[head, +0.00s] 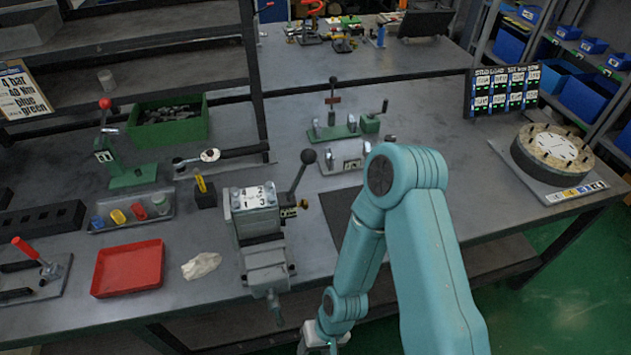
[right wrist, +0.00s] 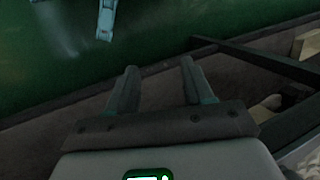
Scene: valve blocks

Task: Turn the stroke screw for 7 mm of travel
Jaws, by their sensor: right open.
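A grey valve block (head: 257,225) with a white 1-2-3 label and a black-knobbed lever (head: 298,178) stands at the front edge of the bench. A small screw-like rod (head: 276,306) sticks out from its front, pointing down; I cannot tell for sure that it is the stroke screw. My right gripper (head: 318,342) is low in front of the bench, to the right of that rod and apart from it. In the right wrist view its two dark fingers (right wrist: 157,88) are spread with nothing between them. My left gripper is not in view.
On the bench (head: 330,262) are a red tray (head: 128,268), a crumpled cloth (head: 201,265), a tray of coloured parts (head: 133,212) and a green lever press (head: 125,165). A round dial (head: 552,148) stands at right. The green floor (head: 570,290) is clear at right.

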